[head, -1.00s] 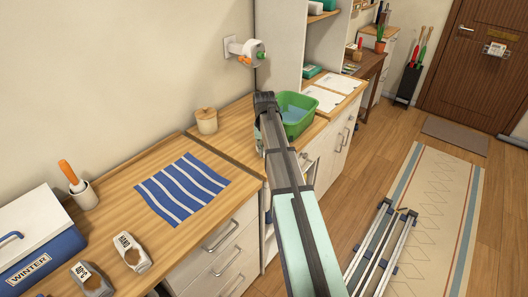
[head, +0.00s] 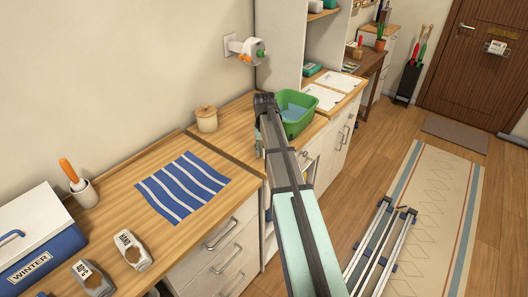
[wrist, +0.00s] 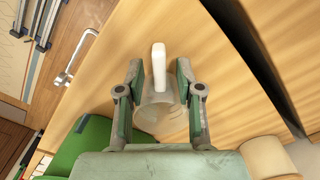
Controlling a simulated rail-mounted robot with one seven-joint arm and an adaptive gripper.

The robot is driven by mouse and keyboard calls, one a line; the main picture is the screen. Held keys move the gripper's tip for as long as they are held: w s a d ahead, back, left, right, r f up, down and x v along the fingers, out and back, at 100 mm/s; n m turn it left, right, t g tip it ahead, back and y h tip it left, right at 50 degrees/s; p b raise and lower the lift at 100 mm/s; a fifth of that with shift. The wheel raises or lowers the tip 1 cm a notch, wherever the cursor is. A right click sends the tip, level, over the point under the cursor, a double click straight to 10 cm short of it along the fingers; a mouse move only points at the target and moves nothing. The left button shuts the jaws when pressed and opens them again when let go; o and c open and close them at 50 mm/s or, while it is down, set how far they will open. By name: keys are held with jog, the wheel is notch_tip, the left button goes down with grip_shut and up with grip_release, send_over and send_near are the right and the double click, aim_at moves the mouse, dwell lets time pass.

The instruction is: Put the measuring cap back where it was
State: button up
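The measuring cap (wrist: 158,108) is a pale, cup-like piece with a white handle (wrist: 158,65), seen in the wrist view. My gripper (wrist: 159,78) has one finger on each side of it. In the head view my arm hides the cap and most of the gripper, near the left side of the green basin (head: 296,128).
A lidded jar (head: 207,119) stands left of my arm. A cup with an orange-handled tool (head: 84,192) and a WINTER box (head: 40,240) stand left. Papers (head: 325,95) lie beyond the basin.

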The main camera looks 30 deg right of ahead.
notch_tip(320, 180, up, 12)
jog(key=b, duration=0.2)
jog(key=shift+b, duration=0.3)
jog(key=shift+f, duration=0.1)
